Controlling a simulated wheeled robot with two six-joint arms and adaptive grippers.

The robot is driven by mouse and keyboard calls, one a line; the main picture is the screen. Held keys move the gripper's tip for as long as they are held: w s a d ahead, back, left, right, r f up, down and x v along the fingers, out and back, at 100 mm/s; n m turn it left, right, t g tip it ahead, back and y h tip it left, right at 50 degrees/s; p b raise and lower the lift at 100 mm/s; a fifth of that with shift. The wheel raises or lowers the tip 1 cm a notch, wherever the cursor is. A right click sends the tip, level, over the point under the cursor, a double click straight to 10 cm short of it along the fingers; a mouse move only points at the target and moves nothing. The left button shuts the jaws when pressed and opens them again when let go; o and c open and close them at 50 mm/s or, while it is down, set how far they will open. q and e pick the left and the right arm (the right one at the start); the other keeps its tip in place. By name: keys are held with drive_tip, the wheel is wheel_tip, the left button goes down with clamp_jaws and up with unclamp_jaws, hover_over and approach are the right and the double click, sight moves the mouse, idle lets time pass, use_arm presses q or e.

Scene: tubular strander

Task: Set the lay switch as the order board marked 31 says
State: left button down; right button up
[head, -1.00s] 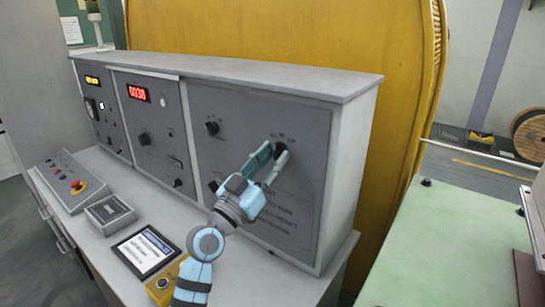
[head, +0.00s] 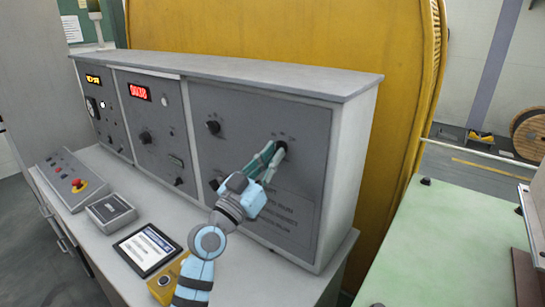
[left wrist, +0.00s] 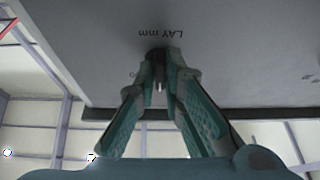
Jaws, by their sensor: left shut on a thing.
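The lay switch (head: 281,147) is a dark knob high on the right-hand grey panel (head: 230,110) of the console. My left gripper (head: 274,158) is at this panel, its teal fingers shut on the knob. In the left wrist view, the fingers (left wrist: 162,62) meet on the dark knob (left wrist: 157,51), just by the upside-down print "LAY mm". The fingers cover most of the knob, so its pointer setting cannot be read. No board with a legible 31 shows. My right gripper is not in view.
A framed screen or card (head: 148,250), its text too small to read, lies on the desk. Other knobs (head: 213,128) sit close left of my gripper. A red stop button (head: 78,185) is at far left. A yellow guard (head: 300,40) stands behind the console.

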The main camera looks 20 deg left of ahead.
use_arm(q)
drive_tip(key=n+y+p, duration=0.2)
drive_tip(key=n+p, duration=0.2)
drive_tip(key=n+y+p, duration=0.2)
drive_tip(key=n+p, duration=0.2)
drive_tip(key=r+n+y+p, duration=0.1)
drive_tip(key=n+p, duration=0.3)
drive_tip(key=shift+s+d+y, duration=0.1)
drive_tip(key=shift+d+y, duration=0.15)
drive_tip(key=shift+y, duration=0.15)
drive_tip(key=shift+n+p, duration=0.3)
drive_tip(key=shift+p, duration=0.1)
drive_tip(key=c, duration=1.7)
unclamp_jaws()
drive_tip(key=shift+s+d, duration=0.1)
drive_tip(key=v, duration=0.7)
drive_tip(key=shift+f, duration=0.25)
